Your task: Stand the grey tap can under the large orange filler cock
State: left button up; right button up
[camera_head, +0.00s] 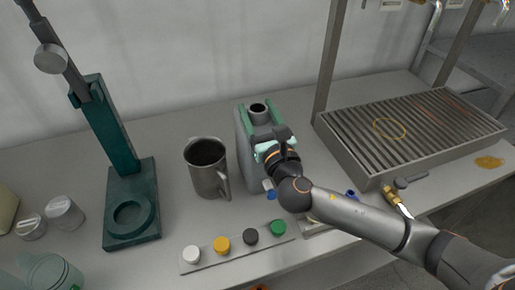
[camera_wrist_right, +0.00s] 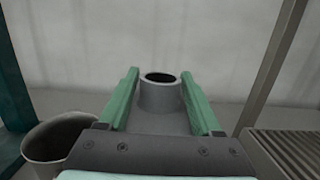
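The grey tap can (camera_head: 243,155) is upright beside the steel jug, its round open neck (camera_head: 258,107) on top. The neck also shows in the wrist view (camera_wrist_right: 161,93). My right gripper (camera_head: 262,116) is at the can's top, one green finger along each side. No clear gap shows between fingers and can, but I cannot tell if they press on it. The can's base is partly hidden by my right arm. Two filler cocks show at the upper right, cut by the frame; one (camera_head: 502,12) has an orange-brown part. My left gripper is out of view.
The steel jug (camera_head: 207,172), a teal stand (camera_head: 122,160) and a strip of coloured knobs (camera_head: 236,250) are around the can.

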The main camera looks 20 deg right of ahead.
grip_shut()
dwell(0.3)
dwell(0.8)
